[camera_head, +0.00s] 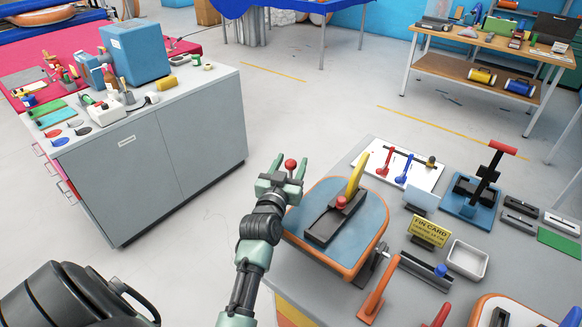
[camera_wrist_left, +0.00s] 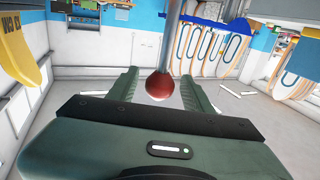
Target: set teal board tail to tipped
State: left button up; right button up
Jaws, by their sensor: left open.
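A blue-teal board (camera_head: 368,217) with an orange rim lies on the near edge of the grey bench. It carries a black fin box (camera_head: 325,225) with a yellow fin (camera_head: 357,173) standing up and a red knob (camera_head: 341,202). My left gripper (camera_head: 287,171) is at the board's far left corner, with its fingers apart. A red ball (camera_head: 291,164) shows between the fingertips. In the left wrist view the ball (camera_wrist_left: 159,87) sits on a grey rod between the open fingers, with space on both sides. What the rod is fixed to is hidden. My right gripper is out of view.
On the bench, right of the board, stand a yellow card sign (camera_head: 428,231), a white tray (camera_head: 467,260) and an orange lever (camera_head: 378,291). A grey cabinet (camera_head: 150,165) stands at left. Open floor (camera_head: 300,110) lies beyond the gripper.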

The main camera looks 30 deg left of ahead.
pick_arm(q)
jog(key=shift+r, duration=0.1)
jog(key=shift+s, duration=0.1)
jog(key=shift+c, duration=0.3)
jog(key=c, duration=1)
grip_shut()
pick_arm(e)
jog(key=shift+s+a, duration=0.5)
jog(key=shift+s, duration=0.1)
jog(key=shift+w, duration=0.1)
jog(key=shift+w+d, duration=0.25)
